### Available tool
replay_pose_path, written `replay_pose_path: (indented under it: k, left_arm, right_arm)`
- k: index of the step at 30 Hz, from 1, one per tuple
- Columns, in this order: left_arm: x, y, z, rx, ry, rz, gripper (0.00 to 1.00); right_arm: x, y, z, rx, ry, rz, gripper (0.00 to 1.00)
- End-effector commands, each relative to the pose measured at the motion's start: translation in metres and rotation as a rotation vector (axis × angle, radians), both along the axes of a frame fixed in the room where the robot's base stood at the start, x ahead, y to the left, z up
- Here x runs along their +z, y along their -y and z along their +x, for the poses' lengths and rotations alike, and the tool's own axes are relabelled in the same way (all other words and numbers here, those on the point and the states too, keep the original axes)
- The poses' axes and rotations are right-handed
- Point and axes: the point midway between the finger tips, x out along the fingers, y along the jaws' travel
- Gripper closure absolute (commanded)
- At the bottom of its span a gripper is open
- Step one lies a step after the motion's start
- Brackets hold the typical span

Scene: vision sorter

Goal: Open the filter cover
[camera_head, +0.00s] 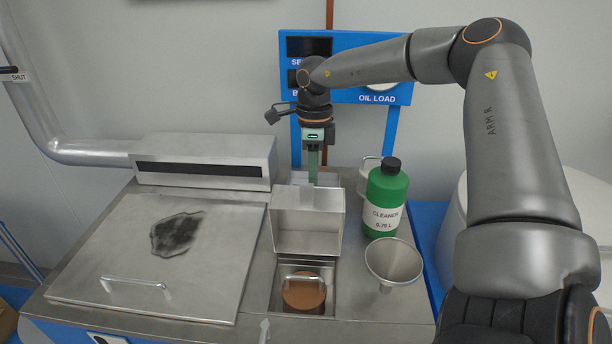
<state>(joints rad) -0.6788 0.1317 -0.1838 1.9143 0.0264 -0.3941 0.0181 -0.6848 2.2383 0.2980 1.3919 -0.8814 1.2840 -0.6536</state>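A square recess (328,304) in the steel worktop holds a round brown piece (298,298) under a small bar handle. Right behind it stands a box-shaped metal part (306,238), hollow side towards me; it may be the filter cover standing raised, but I cannot tell for certain. My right gripper (313,180) points straight down just behind its upper edge. Its fingertips are partly hidden there, so I cannot see whether they are apart or touch the metal. My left gripper is not in view.
A flat steel lid (95,250) with a handle and a dark smudge lies left. A long slotted metal box (205,150) stands behind it. A green cleaner bottle (385,188) and a metal funnel (393,260) stand close on the right. A blue panel (345,42) rises behind.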

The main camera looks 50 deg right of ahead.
Motion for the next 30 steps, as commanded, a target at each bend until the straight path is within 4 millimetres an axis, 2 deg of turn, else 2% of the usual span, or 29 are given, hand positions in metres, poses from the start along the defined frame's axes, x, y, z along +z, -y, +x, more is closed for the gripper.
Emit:
replay_pose_path:
  k: [7, 12, 21, 22, 29, 30]
  left_arm:
    - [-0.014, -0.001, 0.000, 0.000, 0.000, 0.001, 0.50]
    - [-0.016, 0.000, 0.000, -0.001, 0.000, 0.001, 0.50]
    - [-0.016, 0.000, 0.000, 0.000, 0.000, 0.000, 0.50]
    - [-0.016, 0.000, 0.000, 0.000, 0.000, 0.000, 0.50]
    - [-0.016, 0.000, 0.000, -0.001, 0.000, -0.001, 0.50]
    - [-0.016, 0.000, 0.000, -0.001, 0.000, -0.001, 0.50]
  right_arm:
    - [0.010, -0.014, -0.010, 0.003, 0.058, -0.056, 1.00]
    - [0.014, -0.022, -0.016, 0.002, 0.054, -0.056, 1.00]
    - [0.013, -0.023, -0.018, 0.002, 0.048, -0.053, 1.00]
    - [0.013, -0.023, -0.018, 0.002, 0.048, -0.053, 0.82]
    - [0.013, -0.022, -0.018, 0.001, 0.047, -0.054, 0.56]
    - [0.013, -0.022, -0.018, 0.001, 0.047, -0.054, 0.55]
